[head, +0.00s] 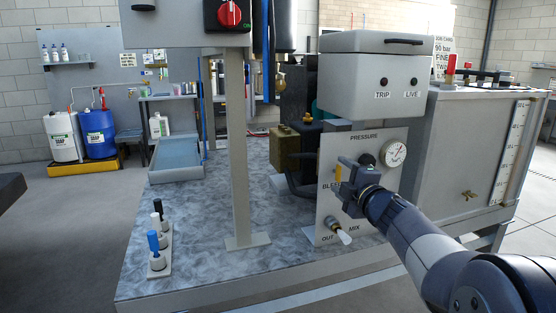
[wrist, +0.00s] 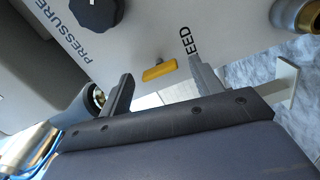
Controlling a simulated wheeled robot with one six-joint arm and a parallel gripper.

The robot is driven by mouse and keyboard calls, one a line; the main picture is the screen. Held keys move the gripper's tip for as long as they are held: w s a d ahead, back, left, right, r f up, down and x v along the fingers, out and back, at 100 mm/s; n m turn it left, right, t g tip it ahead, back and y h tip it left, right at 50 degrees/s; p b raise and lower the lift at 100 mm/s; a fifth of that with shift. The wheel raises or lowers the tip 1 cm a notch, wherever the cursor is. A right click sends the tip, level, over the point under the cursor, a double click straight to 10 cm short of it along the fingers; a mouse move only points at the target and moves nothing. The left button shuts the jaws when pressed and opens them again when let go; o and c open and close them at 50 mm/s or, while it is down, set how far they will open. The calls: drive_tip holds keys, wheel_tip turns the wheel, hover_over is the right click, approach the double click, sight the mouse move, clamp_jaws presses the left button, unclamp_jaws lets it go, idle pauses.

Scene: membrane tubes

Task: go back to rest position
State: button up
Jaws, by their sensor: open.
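My gripper (head: 343,178) is in front of the white control panel (head: 385,135), by the partly hidden BLEED label. Its two fingers are apart in the wrist view (wrist: 163,84). A yellow handle (wrist: 160,70) on the panel shows between and just beyond the fingertips; I cannot tell whether they touch it. Nothing is seen gripped. The black PRESSURE knob (wrist: 95,12) shows at the top of the wrist view, and beside my gripper in the head view (head: 367,159). A gauge (head: 394,153) is to its right. A white-tipped lever (head: 344,236) sits low on the panel.
A grey TRIP/LIVE box (head: 370,88) overhangs the panel. A grey post (head: 236,150) stands left of it on the marbled bench (head: 200,225). A large grey tank (head: 455,150) is on the right. Floor shows at far left.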

drive_tip(key=m+p, duration=0.1)
drive_tip(key=m, duration=0.1)
drive_tip(key=m+p, duration=0.1)
drive_tip(key=m, duration=0.1)
drive_tip(key=shift+r+m, duration=0.2)
drive_tip(key=shift+m, duration=0.1)
drive_tip(key=m+p, duration=0.2)
drive_tip(key=m, duration=0.2)
drive_tip(key=shift+p, duration=0.35)
drive_tip(key=m+p, duration=0.2)
drive_tip(key=m, duration=0.2)
drive_tip(key=shift+s+d+f+m+p, duration=0.15)
drive_tip(key=shift+s+m+p, duration=0.3)
drive_tip(key=shift+m, duration=0.45)
drive_tip(key=shift+s+d+r+m+p, duration=0.1)
drive_tip(key=shift+s+d+m+p, duration=0.25)
drive_tip(key=shift+m, duration=0.55)
drive_tip(key=shift+s+a, duration=0.1)
drive_tip(key=shift+s, duration=0.05)
